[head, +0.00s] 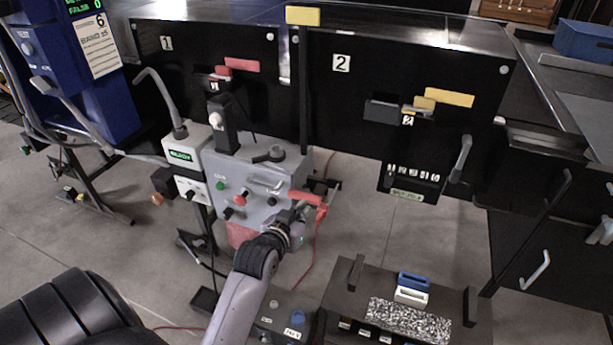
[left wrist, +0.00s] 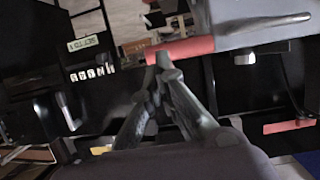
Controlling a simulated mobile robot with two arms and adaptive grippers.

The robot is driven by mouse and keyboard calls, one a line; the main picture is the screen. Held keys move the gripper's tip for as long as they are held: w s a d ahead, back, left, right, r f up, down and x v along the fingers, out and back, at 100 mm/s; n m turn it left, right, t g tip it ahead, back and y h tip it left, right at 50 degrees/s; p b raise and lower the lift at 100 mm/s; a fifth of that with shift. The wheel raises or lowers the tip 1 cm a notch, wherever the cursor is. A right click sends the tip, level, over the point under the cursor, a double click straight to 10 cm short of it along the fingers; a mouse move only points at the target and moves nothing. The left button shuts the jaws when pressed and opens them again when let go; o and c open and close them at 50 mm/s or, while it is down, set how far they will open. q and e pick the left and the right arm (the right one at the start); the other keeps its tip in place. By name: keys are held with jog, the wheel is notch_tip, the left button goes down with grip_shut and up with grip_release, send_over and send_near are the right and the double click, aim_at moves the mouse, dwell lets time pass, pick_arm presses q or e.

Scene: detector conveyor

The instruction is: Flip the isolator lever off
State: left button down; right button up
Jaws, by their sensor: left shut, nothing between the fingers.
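The isolator lever (head: 306,197) is a red handle at the right side of a grey control box (head: 262,186). In the left wrist view the red lever (left wrist: 180,49) runs across the top middle, beside the grey box edge. My left gripper (head: 303,207) is shut and empty, its fingertips right at the lever in the head view. In the left wrist view the closed fingertips (left wrist: 164,60) overlap the lever's near edge; I cannot tell whether they touch it. My right gripper is not in view.
Black panels 1 (head: 182,60) and 2 (head: 375,70) stand behind. A dark tray bench (head: 340,300) with blue and white blocks is at lower right. Grey floor lies between.

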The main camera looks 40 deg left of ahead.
pick_arm(q)
notch_tip(320, 180, up, 8)
jog(key=s+a+t, duration=0.1)
jog(key=shift+a+f+y, duration=0.2)
jog(key=shift+f+y, duration=0.05)
jog(key=shift+y, duration=0.15)
jog(key=shift+w, duration=0.1)
jog(key=p, duration=0.3)
send_over(307, 196)
jog(key=w, duration=0.2)
notch_tip(307, 196, down, 2)
jog(key=f, duration=0.1)
jog(key=s+f, duration=0.1)
jog(key=shift+s+a+f+p, duration=0.1)
jog(key=shift+a+f+p, duration=0.05)
jog(key=shift+f+p, duration=0.2)
jog(key=shift+s+f, duration=0.5)
jog(key=shift+w+f, duration=0.1)
